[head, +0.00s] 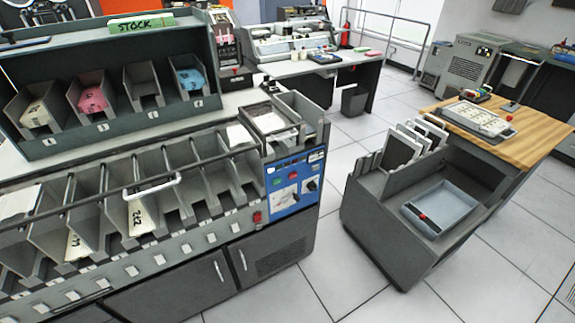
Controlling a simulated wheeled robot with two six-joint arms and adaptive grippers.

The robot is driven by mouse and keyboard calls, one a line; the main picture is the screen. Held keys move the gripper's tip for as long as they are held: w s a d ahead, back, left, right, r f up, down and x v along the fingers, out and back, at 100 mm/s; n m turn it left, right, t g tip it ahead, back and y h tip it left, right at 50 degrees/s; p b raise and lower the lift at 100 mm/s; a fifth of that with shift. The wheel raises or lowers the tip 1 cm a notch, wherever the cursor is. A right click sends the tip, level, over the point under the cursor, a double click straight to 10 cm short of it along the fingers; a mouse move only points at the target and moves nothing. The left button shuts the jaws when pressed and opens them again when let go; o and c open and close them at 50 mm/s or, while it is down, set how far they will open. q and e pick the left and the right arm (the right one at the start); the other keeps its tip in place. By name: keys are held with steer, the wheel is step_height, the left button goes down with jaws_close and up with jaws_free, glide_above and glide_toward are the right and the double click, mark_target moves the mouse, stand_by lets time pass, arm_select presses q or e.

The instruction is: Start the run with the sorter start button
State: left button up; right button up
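The card sorter (170,262) is a long grey machine with a row of open pockets, at the lower left of the head view. Its blue control panel (293,200) is at the right end of its front. A small green button (277,182) and a small red one (293,175) sit near the top of the panel, with white dials and dark knobs around them. I cannot read the panel's labels. A red switch (257,217) is just left of the panel. Some pockets hold cream cards (139,218). Neither of my grippers is in view.
A stock rack (120,118) with bins of coloured cards stands behind the sorter. A grey cart (375,215) with a blue-grey tray (440,212) stands to the right, beside a wooden-topped table (530,138). Tiled floor (335,262) is clear between sorter and cart.

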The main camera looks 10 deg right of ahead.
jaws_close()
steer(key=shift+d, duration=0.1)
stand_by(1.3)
